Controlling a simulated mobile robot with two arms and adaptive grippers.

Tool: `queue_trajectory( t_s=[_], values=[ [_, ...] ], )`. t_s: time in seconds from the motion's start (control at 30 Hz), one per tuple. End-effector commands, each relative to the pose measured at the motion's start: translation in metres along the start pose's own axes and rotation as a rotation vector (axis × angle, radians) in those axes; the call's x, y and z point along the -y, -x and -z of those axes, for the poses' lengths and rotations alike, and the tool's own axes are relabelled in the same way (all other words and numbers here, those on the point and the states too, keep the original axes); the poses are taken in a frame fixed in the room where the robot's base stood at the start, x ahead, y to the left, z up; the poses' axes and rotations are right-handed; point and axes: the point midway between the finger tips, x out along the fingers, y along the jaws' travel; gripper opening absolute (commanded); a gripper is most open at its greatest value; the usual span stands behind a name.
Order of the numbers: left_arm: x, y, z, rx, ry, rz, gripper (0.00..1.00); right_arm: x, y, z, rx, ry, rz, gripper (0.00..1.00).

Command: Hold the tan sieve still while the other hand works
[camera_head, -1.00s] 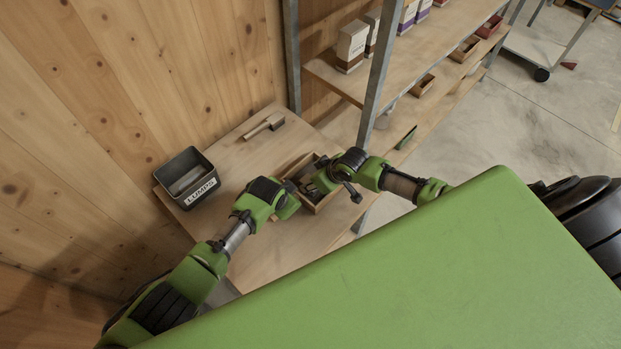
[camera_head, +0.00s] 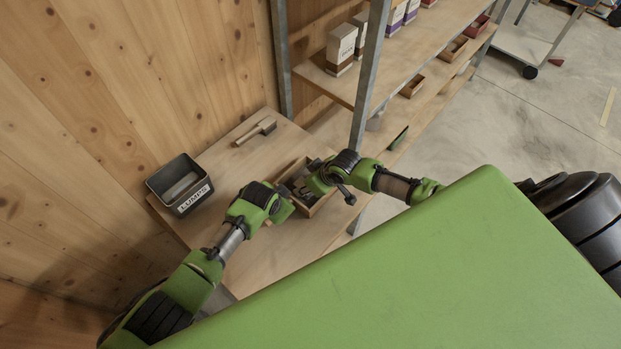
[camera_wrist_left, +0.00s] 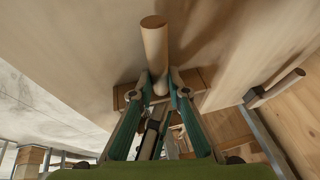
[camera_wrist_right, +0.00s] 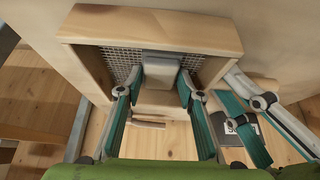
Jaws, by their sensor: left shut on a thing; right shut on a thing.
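The tan sieve is a shallow wooden frame (camera_wrist_right: 150,28) with wire mesh (camera_wrist_right: 118,62) in the right wrist view; it also shows on the table in the head view (camera_head: 310,209). My left gripper (camera_wrist_left: 159,88) is shut on its round wooden handle (camera_wrist_left: 154,45), at the frame's outer side. My right gripper (camera_wrist_right: 156,92) is shut on a grey block-like tool (camera_wrist_right: 161,69) inside the frame, over the mesh. I cannot tell whether the tool touches the mesh. My arms and grippers hide part of the sieve in the head view.
A dark bin labelled LUMPS (camera_head: 187,201) stands at the table's left edge. A wooden-handled brush (camera_head: 256,131) lies at the back. A metal-post shelf (camera_head: 370,75) with boxes and trays stands close on the right. The wooden wall (camera_head: 110,90) borders the table.

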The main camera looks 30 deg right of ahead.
Motion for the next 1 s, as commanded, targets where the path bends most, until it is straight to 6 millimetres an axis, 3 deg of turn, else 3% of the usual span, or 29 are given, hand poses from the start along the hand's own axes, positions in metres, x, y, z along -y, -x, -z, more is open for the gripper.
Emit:
queue_trajectory(
  t_s=[0.13, 0.47, 1.0],
  values=[
    [0.000, 0.000, 0.000, 0.000, 0.000, 0.000, 0.00, 0.000, -0.005, 0.010, -0.002, 0.000, 0.000, 0.17],
    [0.000, 0.000, 0.000, 0.000, 0.001, 0.000, 0.00, 0.000, -0.005, 0.010, -0.001, 0.000, 0.001, 0.17],
    [0.000, 0.000, 0.000, 0.000, 0.000, 0.000, 0.00, 0.001, 0.009, -0.018, 0.000, -0.001, 0.001, 0.17]
  ],
)
